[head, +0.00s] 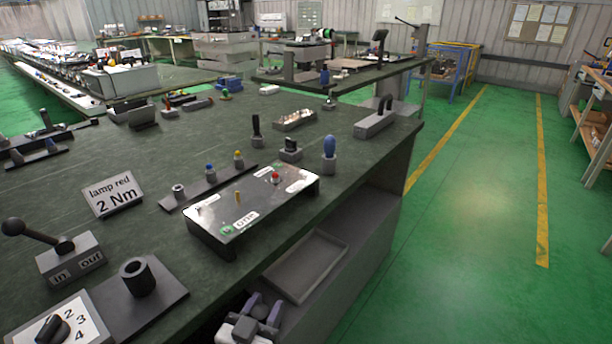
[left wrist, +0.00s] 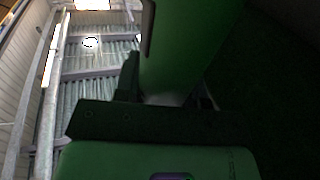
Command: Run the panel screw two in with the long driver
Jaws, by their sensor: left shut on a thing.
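The panel (head: 262,203) is a light plate on a dark box at the front edge of the bench. It carries a yellow peg (head: 238,198), a red knob (head: 275,177) and labels. I cannot tell which fastener is screw two. My left gripper (head: 262,306) is low at the bottom of the head view, in front of the bench edge and below the panel. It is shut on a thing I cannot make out. The left wrist view shows mostly large dark green shapes and no clear fingertips. I cannot identify the long driver. My right gripper is not in view.
Upright handles stand behind the panel: blue (head: 330,148), black (head: 255,128). An in/out lever box (head: 70,258), a dark cup (head: 137,277) and a numbered dial (head: 55,328) stand left. An empty tray (head: 305,266) lies below the bench edge.

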